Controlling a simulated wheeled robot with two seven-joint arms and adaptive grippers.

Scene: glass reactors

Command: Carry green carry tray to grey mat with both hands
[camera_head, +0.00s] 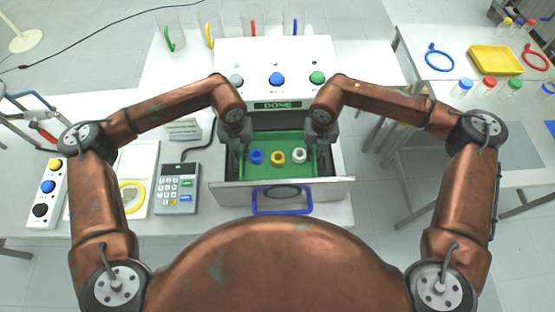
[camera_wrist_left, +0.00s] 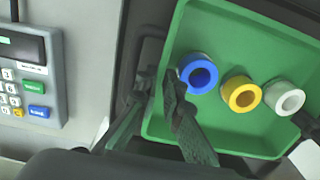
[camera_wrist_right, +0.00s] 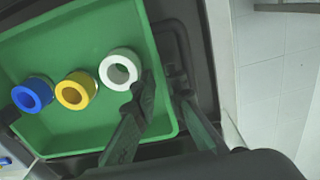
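The green carry tray (camera_head: 298,138) lies in an open drawer and holds a blue ring (camera_head: 256,156), a yellow ring (camera_head: 278,157) and a white ring (camera_head: 299,156). My left gripper (camera_head: 240,150) is at the tray's left wall; in the left wrist view its fingers (camera_wrist_left: 157,80) are close together around that wall. My right gripper (camera_head: 320,148) is at the right wall, its fingers (camera_wrist_right: 162,77) likewise on both sides of it. Firm contact cannot be told. A flat blue-grey mat (camera_head: 525,180) lies on the right-hand table.
The machine with knobs (camera_head: 300,60) is behind. A keypad (camera_head: 177,188) is left. A yellow tray (camera_head: 496,59) and capped bottles stand on the right table; a floor gap separates the tables.

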